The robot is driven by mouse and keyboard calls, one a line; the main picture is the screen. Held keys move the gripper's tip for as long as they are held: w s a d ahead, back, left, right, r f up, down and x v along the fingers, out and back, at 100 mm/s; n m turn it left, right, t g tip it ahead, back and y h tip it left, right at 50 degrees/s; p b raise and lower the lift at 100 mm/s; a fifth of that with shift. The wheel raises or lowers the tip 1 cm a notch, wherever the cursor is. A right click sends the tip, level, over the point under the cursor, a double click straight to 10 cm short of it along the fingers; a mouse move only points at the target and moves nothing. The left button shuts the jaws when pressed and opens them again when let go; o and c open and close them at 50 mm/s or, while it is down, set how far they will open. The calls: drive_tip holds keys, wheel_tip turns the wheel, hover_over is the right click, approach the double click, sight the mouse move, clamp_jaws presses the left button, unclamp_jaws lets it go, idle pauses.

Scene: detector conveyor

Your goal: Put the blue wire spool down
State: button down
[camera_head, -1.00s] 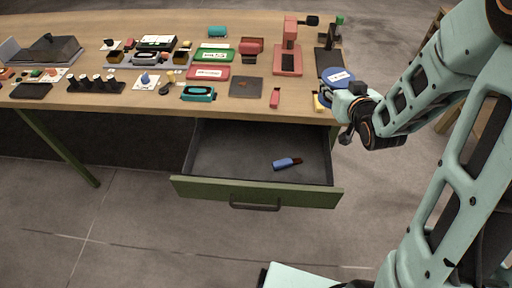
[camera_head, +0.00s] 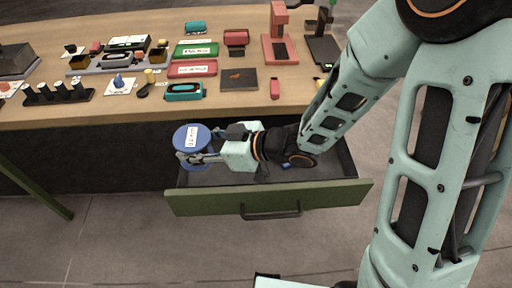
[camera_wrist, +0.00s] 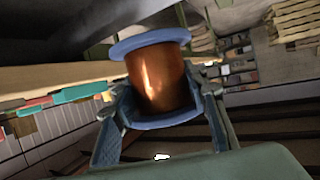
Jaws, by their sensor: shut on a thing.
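The blue wire spool (camera_head: 191,140) has blue flanges, a white label on its top flange and a copper winding. It is held at the left end of the open drawer, below the table edge in the head view. My gripper (camera_head: 199,158) reaches in from the right and is shut on the spool. In the wrist view, the fingers of my gripper (camera_wrist: 160,130) stand on both sides of the copper-wound spool (camera_wrist: 158,75). Whether the spool's underside touches the drawer floor is hidden.
The open green-fronted drawer (camera_head: 200,201) lies under my forearm; a blue object (camera_head: 286,166) inside is mostly hidden by it. The wooden table (camera_head: 228,110) above carries several tools, trays and boxes, with a teal case (camera_head: 184,91) near its front edge.

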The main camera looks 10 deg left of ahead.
drive_tip(key=shift+f, duration=0.2)
drive_tip(key=w+d+f, duration=0.2)
drive_tip(key=w+f, duration=0.1)
drive_tip(key=w+d+f+b, duration=0.1)
drive_tip(key=w+d+f, duration=0.1)
drive_tip(key=w+d, duration=0.1)
drive_tip(key=w+d+f+b, duration=0.1)
drive_tip(key=w+d+f, duration=0.1)
drive_tip(key=w+f, duration=0.1)
drive_tip(key=shift+w+d+f, duration=0.15)
drive_tip(key=shift+w+f, duration=0.2)
drive_tip(key=shift+w, duration=0.3)
drive_tip(key=shift+w+d+f, duration=0.1)
drive_tip(key=shift+f, duration=0.1)
drive_tip(key=shift+w+d+f+b, duration=0.1)
drive_tip(key=shift+f+b, duration=0.15)
drive_tip(key=shift+f, duration=0.65)
drive_tip(key=shift+w+d+f+b, duration=0.1)
drive_tip(key=shift+f+b, duration=0.1)
drive_tip(key=shift+f, duration=0.65)
drive_tip(key=shift+f, duration=0.1)
drive_tip(key=shift+f, duration=0.1)
drive_tip(key=c, duration=1.2)
unclamp_jaws()
drive_tip(key=shift+o, duration=0.2)
